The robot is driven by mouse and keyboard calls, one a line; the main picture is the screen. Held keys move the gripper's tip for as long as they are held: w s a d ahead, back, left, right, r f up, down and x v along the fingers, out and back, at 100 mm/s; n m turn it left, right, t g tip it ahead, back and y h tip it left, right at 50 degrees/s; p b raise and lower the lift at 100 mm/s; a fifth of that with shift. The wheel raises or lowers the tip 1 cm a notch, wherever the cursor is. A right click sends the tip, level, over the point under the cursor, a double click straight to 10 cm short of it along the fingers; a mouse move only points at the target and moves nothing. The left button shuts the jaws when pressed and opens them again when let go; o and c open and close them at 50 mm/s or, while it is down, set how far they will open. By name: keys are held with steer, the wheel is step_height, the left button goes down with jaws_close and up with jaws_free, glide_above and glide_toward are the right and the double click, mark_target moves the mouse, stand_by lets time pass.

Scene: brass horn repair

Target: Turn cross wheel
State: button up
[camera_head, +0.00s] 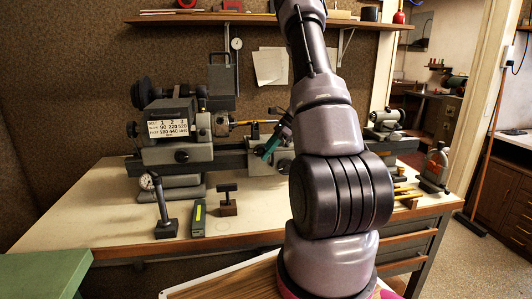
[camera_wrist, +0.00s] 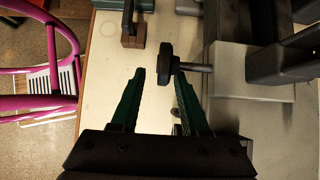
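The dark cross wheel (camera_wrist: 166,63) shows in the wrist view, on the end of a short grey shaft (camera_wrist: 196,67) that runs right into the lathe carriage. My gripper (camera_wrist: 158,76) has its two green fingers spread apart, with nothing held between them. The wheel's near end lies between the fingertips, closer to the right one; I cannot tell whether they touch. In the head view the lathe (camera_head: 180,140) stands on the bench, and my gripper (camera_head: 270,150) is at its carriage. I cannot make out the wheel there, beside my gripper and arm.
A dial gauge on a stand (camera_head: 162,205), a grey-green block (camera_head: 198,218) and a small T-topped tool (camera_head: 228,198) stand at the bench's front. A pink-framed item (camera_wrist: 40,85) shows left in the wrist view.

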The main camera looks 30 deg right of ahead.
steer(key=v, duration=1)
steer(key=shift+d+r, duration=0.25)
steer(key=shift+r, duration=0.05)
steer(key=s+a+r+n+h, duration=0.1)
steer(key=s+a+r+n, duration=0.3)
steer(key=a+r, duration=0.3)
steer(key=s+a+r+n+h, duration=0.2)
steer(key=s+a+r+n, duration=0.2)
steer(key=a+r, duration=0.3)
steer(key=s+a+r+n+t+h, duration=0.1)
steer(key=s+a+n, duration=0.3)
steer(key=s, duration=0.4)
steer(key=s+a+r+n+t+h, duration=0.1)
steer(key=s+a+r+n+t, duration=0.3)
steer(key=s, duration=0.4)
steer(key=shift+s+a+r+n, duration=0.2)
steer(key=shift+a+n, duration=0.4)
steer(key=shift+a, duration=0.45)
